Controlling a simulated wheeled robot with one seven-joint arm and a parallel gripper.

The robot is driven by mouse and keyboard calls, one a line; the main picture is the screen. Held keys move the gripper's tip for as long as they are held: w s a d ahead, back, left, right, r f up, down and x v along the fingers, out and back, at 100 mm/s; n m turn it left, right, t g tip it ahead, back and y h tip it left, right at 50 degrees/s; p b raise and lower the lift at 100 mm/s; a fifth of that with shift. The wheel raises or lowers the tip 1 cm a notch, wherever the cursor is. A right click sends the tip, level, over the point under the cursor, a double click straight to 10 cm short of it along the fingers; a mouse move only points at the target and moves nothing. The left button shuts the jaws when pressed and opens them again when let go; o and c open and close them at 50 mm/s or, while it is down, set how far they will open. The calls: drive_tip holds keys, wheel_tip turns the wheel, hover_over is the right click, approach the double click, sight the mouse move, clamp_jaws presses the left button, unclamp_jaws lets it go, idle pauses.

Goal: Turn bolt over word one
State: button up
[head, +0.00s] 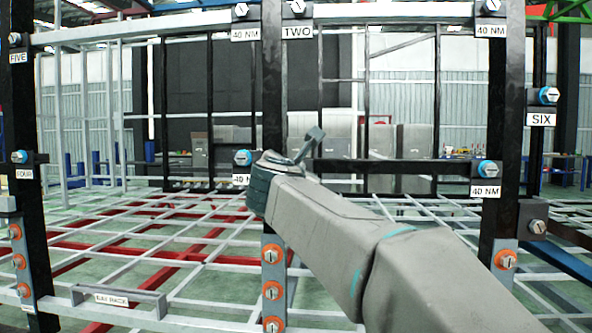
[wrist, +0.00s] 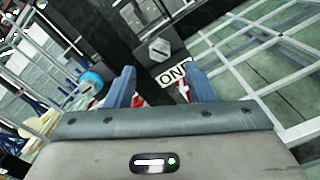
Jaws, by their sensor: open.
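In the wrist view, a grey hex-headed bolt (wrist: 158,48) sits on a dark square plate on a black post. A white label (wrist: 174,74) reading "ONE" is just below it, partly covered by a finger. My gripper (wrist: 160,80) is open and empty, its two blue-grey fingers on either side of the label, with the bolt beyond the tips and apart from them. In the head view, my gripper (head: 311,143) is in front of the middle post. I cannot make out the "ONE" label there; my arm blocks part of that area.
A blue-collared bolt (wrist: 92,79) is left of my fingers in the wrist view. Black posts, crossbars and a floor grid surround my arm.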

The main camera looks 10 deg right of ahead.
drive_tip(key=v, duration=0.8)
drive_tip(key=shift+s+p, duration=0.2)
drive_tip(key=shift+p, duration=0.2)
